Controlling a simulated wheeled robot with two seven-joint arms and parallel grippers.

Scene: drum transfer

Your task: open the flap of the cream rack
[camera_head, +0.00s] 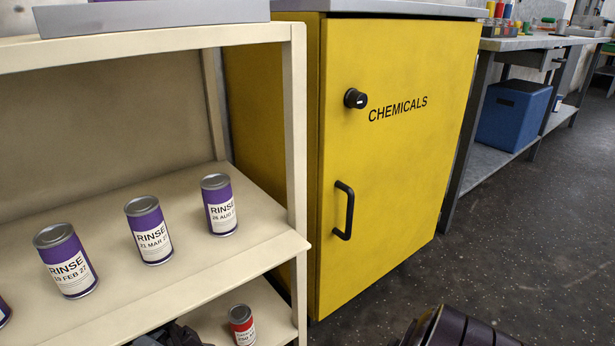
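The cream rack (297,140) fills the left side. Its middle shelf bears purple RINSE cans with white labels, including ones dated FEB (67,262), MAR (149,231) and AUG (219,205). A cream strip (235,262) runs along this shelf's front and juts past the right post; it looks like the flap, lying outward and leaving the cans uncovered. Dark gripper parts (172,336), apparently my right gripper, show at the bottom edge, below the strip and left of a red can (242,325). They are mostly cut off, and their fingers cannot be made out. My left gripper does not show.
A yellow CHEMICALS cabinet (390,170) with a black handle (344,210) stands shut close to the rack's right. A grey tray (150,14) lies on the rack's top. A blue box (514,115) sits under a workbench (530,42). The dark floor (540,235) at right is clear.

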